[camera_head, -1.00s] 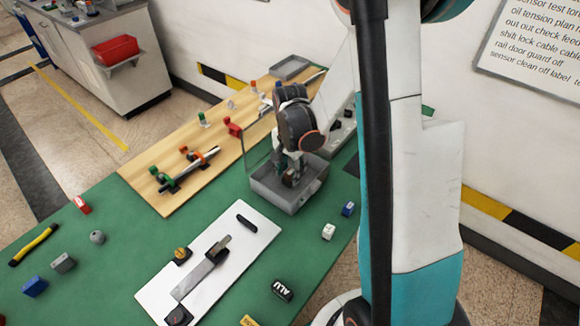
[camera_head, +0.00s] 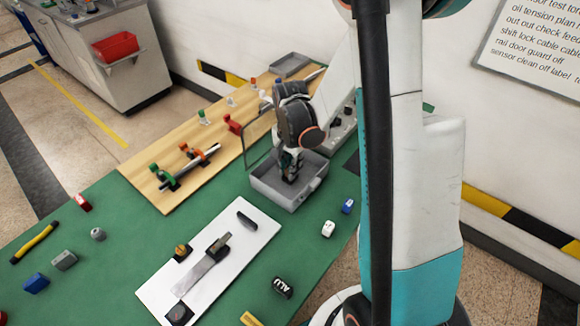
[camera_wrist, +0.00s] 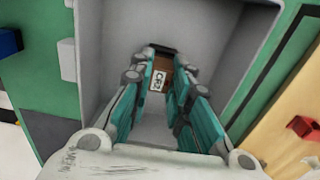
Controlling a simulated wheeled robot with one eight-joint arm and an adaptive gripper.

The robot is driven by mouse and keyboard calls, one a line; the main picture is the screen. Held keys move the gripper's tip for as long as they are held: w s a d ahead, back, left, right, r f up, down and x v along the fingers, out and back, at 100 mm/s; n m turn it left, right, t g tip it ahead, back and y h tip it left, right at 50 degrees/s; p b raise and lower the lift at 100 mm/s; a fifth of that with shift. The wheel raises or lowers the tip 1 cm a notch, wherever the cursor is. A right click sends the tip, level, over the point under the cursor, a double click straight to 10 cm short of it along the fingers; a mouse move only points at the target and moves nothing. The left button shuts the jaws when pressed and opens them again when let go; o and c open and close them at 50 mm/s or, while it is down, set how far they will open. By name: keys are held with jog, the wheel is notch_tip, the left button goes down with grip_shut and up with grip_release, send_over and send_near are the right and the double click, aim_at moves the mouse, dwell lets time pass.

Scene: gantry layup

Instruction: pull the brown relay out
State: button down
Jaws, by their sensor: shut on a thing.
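The brown relay (camera_wrist: 161,67) shows in the wrist view between my gripper's teal fingers, with a white label with dark lettering on its face. My gripper (camera_wrist: 160,90) is shut on it, with fingers on both sides. In the head view my gripper (camera_head: 290,163) points down into an open grey box (camera_head: 312,190) on the green table. The box wall (camera_wrist: 95,50) also shows around the fingers in the wrist view. The relay's lower end and any socket under it are hidden, so I cannot tell whether it is seated.
A wooden board (camera_head: 170,200) with clamps and a rod lies to the left. A white plate (camera_head: 160,292) with a metal bar lies in front.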

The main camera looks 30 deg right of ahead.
jog(key=shift+r+p, duration=0.8)
jog(key=shift+r, duration=0.45)
dwell(0.3)
jog(key=shift+r+p, duration=1.05)
jog(key=shift+r, duration=0.65)
